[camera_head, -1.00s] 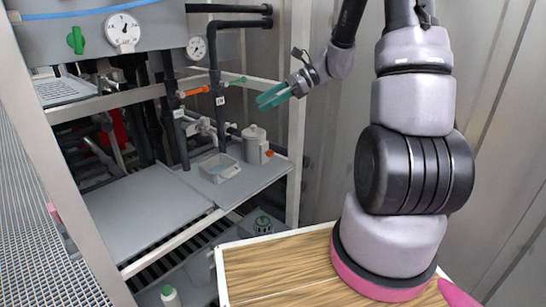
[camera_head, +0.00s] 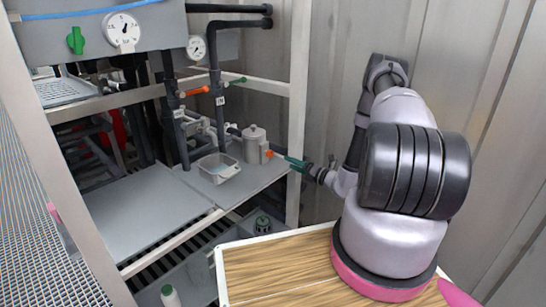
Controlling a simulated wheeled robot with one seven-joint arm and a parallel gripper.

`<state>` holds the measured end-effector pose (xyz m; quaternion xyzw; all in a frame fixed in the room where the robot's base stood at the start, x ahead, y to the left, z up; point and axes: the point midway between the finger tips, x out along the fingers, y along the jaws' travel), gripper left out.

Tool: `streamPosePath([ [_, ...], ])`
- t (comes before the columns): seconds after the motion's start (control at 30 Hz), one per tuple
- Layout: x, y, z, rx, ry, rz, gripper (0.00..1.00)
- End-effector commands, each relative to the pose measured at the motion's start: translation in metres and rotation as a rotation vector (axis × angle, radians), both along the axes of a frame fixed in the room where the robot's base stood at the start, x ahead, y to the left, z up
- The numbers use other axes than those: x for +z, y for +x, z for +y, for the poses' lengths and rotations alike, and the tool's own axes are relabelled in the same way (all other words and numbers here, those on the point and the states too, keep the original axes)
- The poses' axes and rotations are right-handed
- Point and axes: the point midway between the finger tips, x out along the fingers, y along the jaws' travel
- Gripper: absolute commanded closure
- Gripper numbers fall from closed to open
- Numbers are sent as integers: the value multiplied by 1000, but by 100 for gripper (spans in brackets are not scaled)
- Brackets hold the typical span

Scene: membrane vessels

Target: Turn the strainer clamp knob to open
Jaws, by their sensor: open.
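The strainer (camera_head: 253,147) is a grey, lidded, upright cylinder on the right end of the shelf. Its clamp knob (camera_head: 268,153) is small and orange, on the strainer's right side. My gripper (camera_head: 288,159), with teal fingers, reaches in from the right at about the knob's height. Its fingertips are just right of the knob. The fingers overlap each other from this angle, and I cannot tell whether they touch the knob.
A clear tray (camera_head: 219,170) stands left of the strainer on the grey shelf (camera_head: 140,215). A white frame post (camera_head: 298,110) rises close to my gripper. Pipes with an orange handle (camera_head: 197,91) and a green handle (camera_head: 238,81) are above.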

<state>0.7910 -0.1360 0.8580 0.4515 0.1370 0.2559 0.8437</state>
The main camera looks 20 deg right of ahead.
Motion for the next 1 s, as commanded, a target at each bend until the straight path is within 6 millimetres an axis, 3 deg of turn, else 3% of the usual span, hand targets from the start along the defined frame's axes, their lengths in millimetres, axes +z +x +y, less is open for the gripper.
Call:
streamPosePath([
  [0.6,1,80,55,4,-1,-2,28],
  [1.0,1,88,60,4,-2,-1,28],
])
